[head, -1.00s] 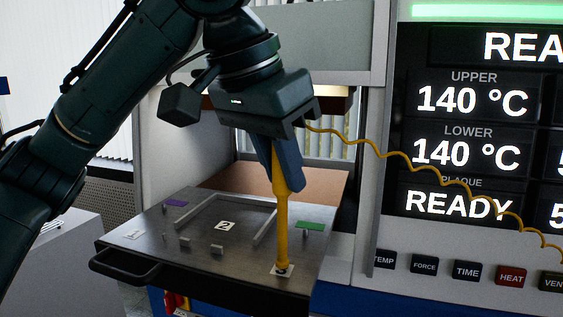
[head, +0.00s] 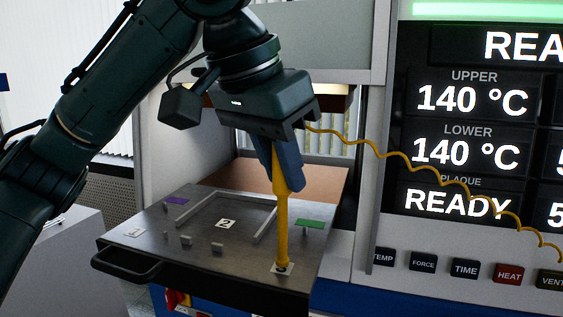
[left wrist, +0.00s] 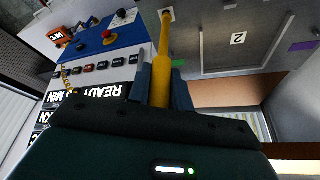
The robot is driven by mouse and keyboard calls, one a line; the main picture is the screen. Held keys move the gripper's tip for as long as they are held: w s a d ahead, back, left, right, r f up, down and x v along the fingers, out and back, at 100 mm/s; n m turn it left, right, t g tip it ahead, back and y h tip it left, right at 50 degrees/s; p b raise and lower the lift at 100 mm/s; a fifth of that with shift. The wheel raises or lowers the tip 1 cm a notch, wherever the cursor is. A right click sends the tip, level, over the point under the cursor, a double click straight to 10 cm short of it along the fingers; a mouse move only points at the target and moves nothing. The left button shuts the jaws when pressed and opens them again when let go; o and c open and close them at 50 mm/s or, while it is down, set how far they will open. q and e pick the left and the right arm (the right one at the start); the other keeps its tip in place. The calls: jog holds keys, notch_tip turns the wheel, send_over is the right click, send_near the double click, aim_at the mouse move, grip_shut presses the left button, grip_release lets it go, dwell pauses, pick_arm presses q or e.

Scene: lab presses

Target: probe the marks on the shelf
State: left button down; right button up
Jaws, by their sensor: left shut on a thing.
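My left gripper (head: 284,168) is shut on a yellow probe (head: 281,225) with a coiled yellow cable. It holds the probe nearly upright, tip down. The tip is at the white mark (head: 274,269) at the front right of the metal shelf (head: 190,262); whether it touches is too small to tell. The mark labelled 2 (head: 226,224) is in the middle of the shelf, and another white mark (head: 134,232) lies at the front left. The left wrist view shows the probe (left wrist: 161,75) between the fingers, and mark 2 (left wrist: 238,39). My right gripper is not in view.
The shelf carries a raised frame, small metal pegs (head: 217,247), a purple patch (head: 176,201) and a green patch (head: 309,224). A black handle (head: 125,268) runs along its front left. The press panel (head: 470,140) stands at the right, reading 140 °C. A red button shows in the left wrist view (left wrist: 107,35).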

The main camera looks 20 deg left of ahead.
pick_arm(q)
jog(key=shift+f, duration=0.15)
jog(key=shift+f, duration=0.2)
dwell(0.3)
dwell(0.4)
notch_tip(320, 180, up, 3)
jog(key=p, duration=0.3)
jog(key=shift+r, duration=2.5)
